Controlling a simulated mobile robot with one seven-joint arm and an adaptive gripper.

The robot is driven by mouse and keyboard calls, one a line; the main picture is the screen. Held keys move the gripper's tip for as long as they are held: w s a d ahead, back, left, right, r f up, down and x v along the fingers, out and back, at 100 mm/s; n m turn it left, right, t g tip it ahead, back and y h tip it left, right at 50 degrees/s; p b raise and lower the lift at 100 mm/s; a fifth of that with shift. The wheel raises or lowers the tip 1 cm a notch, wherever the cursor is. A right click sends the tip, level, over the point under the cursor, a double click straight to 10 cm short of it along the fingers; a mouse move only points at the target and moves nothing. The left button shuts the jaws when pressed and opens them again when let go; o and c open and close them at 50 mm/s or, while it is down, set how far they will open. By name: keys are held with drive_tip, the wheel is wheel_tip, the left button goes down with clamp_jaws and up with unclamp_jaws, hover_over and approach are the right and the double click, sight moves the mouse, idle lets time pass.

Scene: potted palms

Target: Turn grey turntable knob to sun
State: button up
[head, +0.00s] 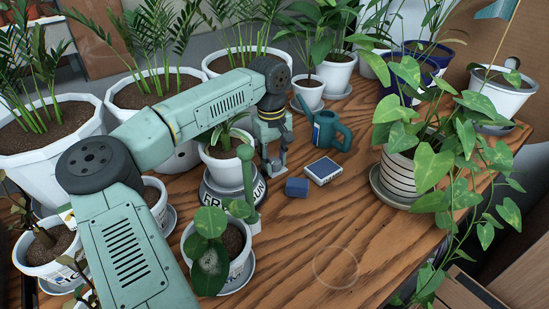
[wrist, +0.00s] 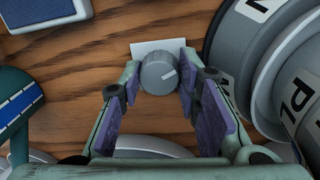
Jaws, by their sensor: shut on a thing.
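The grey knob (wrist: 158,75), with a pale pointer line, stands on a small white plate (wrist: 150,47) in the wrist view. My gripper (wrist: 160,92) has its purple-padded fingers on either side of it, shut on it. In the head view my gripper (head: 273,166) reaches down to the table beside the turntable (head: 229,197), and the knob is hidden. The turntable is a grey round stand with black lettering on a white band, including "FR" and "UN", under a potted plant (head: 228,160). Its lettered rim also shows at right in the wrist view (wrist: 235,45).
A blue block (head: 297,187), a blue-and-white box (head: 323,171) and a teal watering can (head: 328,131) stand right of my gripper. White potted palms crowd behind and left. A striped pot (head: 398,178) with trailing leaves stands at right. The front middle of the wooden table (head: 320,245) is clear.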

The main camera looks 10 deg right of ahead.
drive_tip(key=m, duration=0.5)
drive_tip(key=shift+m, duration=0.3)
idle(0.4)
drive_tip(key=o, duration=1.1)
drive_tip(key=shift+o, duration=0.2)
drive_tip(key=shift+r, duration=0.1)
wheel_tip(320, 180, up, 12)
drive_tip(key=shift+a, duration=0.35)
drive_tip(key=shift+w, duration=0.1)
